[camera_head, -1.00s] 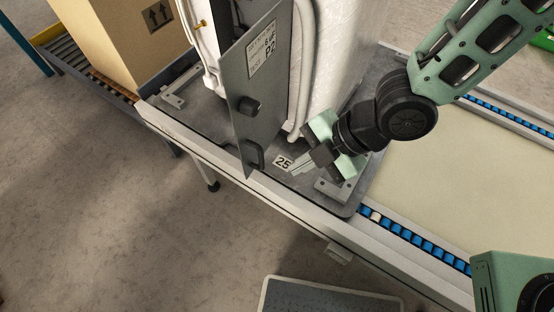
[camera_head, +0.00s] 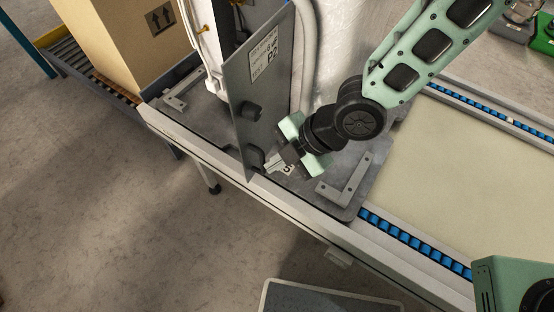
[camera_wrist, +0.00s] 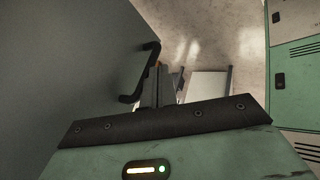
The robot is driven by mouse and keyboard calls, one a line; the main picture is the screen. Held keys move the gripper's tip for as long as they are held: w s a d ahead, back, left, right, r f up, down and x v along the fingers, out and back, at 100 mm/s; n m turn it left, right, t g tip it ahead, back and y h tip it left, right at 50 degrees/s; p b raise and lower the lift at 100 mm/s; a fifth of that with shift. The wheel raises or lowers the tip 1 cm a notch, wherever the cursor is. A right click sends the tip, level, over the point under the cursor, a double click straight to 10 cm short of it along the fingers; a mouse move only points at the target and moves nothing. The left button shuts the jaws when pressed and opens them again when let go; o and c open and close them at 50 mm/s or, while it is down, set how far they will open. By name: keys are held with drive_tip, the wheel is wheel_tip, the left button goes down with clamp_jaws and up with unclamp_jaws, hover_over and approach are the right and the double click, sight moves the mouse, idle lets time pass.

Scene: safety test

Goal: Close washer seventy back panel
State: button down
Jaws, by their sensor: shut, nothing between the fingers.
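The washer's grey back panel (camera_head: 257,95) stands swung open, edge-on to the white washer body (camera_head: 338,50) behind it. In the wrist view the panel (camera_wrist: 65,60) fills the left, and the handle (camera_wrist: 145,72) is just left of the shut fingers (camera_wrist: 160,85). I cannot tell whether they touch.
The washer stands on a grey pallet plate (camera_head: 345,207) with metal corner brackets (camera_head: 345,180), on a conveyor with blue rollers (camera_head: 420,245). A cardboard box (camera_head: 125,40) is at the back left. Open floor (camera_head: 100,230) lies in front of the conveyor at left.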

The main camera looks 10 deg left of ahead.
sight(248, 157)
drive_tip(key=a+m+b, duration=0.1)
drive_tip(key=a+b, duration=0.1)
drive_tip(key=b, duration=0.1)
drive_tip(key=a+m+t+b, duration=0.1)
drive_tip(key=a+b, duration=0.1)
drive_tip(key=b, duration=0.1)
drive_tip(key=a+f+m+t+b, duration=0.1)
drive_tip(key=a+b, duration=0.1)
drive_tip(key=b, duration=0.2)
drive_tip(key=shift+w+a+m, duration=0.15)
drive_tip(key=shift+w+m, duration=0.15)
drive_tip(key=shift+w, duration=0.05)
drive_tip(key=w+a+r+m+t+h+b, duration=0.1)
drive_tip(key=w+a+m+t+h+b, duration=0.1)
drive_tip(key=w+a+m+t+b, duration=0.55)
drive_tip(key=w+a+m+h+p, duration=0.1)
drive_tip(key=w+a+m+h, duration=0.1)
drive_tip(key=w, duration=0.4)
drive_tip(key=w+a+m+g+h+p, duration=0.1)
drive_tip(key=w+a+m+p, duration=0.1)
drive_tip(key=w, duration=0.4)
drive_tip(key=shift+w+a+m+h, duration=0.15)
drive_tip(key=shift+a+m+h, duration=0.25)
drive_tip(key=shift+a+m, duration=0.65)
drive_tip(key=shift+d+m, duration=0.3)
